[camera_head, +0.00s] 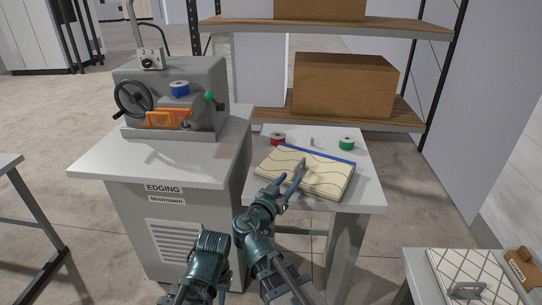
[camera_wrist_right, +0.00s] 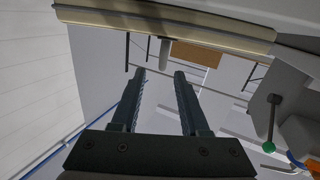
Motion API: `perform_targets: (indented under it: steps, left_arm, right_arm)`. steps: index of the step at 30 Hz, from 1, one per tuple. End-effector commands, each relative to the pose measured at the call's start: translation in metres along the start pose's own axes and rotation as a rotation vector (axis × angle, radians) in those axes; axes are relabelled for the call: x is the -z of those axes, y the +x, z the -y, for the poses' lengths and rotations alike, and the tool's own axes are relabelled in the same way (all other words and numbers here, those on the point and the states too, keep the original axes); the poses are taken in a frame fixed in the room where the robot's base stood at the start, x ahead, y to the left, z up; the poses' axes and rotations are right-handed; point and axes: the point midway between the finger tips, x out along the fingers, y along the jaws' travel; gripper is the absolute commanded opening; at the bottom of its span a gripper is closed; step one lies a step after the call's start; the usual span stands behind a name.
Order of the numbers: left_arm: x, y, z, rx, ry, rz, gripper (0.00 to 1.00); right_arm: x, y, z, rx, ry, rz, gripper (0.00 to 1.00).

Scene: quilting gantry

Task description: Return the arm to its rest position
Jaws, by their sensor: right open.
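My right gripper (camera_head: 292,180) is open, its two fingers over the near edge of a cream quilted pad (camera_head: 325,178) with wavy stitching and a blue strip along its back edge. A small grey upright piece (camera_head: 303,163) shows at the fingertips; I cannot tell whether they touch it. In the right wrist view the open, empty fingers (camera_wrist_right: 160,74) point toward the pad's edge (camera_wrist_right: 200,34), with a grey peg-like piece (camera_wrist_right: 165,50) beyond the gap between them. Teal arm links of mine fill the bottom centre of the head view. My left gripper's fingers do not show.
The pad lies on a small white table (camera_head: 372,190) with a red spool (camera_head: 278,139) and a green spool (camera_head: 347,143). An edging machine (camera_head: 200,105) stands on the cabinet at left. Behind is a shelf with a cardboard box (camera_head: 343,88). Another quilted piece (camera_head: 470,275) lies at lower right.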

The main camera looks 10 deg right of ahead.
Motion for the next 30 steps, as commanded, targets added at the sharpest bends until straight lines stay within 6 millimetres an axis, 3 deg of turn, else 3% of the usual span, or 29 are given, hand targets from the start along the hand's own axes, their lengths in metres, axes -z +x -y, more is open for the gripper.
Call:
perform_targets:
  steps: [5, 8, 12, 15, 18, 22, 25, 30]
  left_arm:
    - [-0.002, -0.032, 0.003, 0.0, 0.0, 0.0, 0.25]
    - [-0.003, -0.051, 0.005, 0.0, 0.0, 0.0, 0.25]
    - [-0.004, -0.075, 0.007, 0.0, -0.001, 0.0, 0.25]
    - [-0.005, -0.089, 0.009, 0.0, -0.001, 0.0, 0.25]
    - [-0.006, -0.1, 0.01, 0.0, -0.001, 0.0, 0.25]
    - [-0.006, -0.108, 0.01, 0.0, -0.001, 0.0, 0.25]
    - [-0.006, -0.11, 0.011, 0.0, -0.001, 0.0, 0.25]
    - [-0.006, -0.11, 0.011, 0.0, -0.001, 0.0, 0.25]
  right_arm:
    - [-0.025, -0.015, -0.023, -0.057, -0.149, 0.265, 0.45]
    - [-0.053, -0.039, -0.034, -0.04, -0.289, 0.502, 0.45]
    - [-0.088, -0.09, -0.04, 0.095, -0.496, 0.841, 0.45]
    - [-0.102, -0.133, -0.04, 0.254, -0.628, 1.046, 0.45]
    - [-0.109, -0.172, -0.037, 0.429, -0.729, 1.197, 0.45]
    - [-0.11, -0.209, -0.034, 0.614, -0.809, 1.31, 0.45]
    - [-0.11, -0.224, -0.033, 0.699, -0.839, 1.349, 0.45]
    - [-0.111, -0.23, -0.032, 0.737, -0.852, 1.365, 0.45]
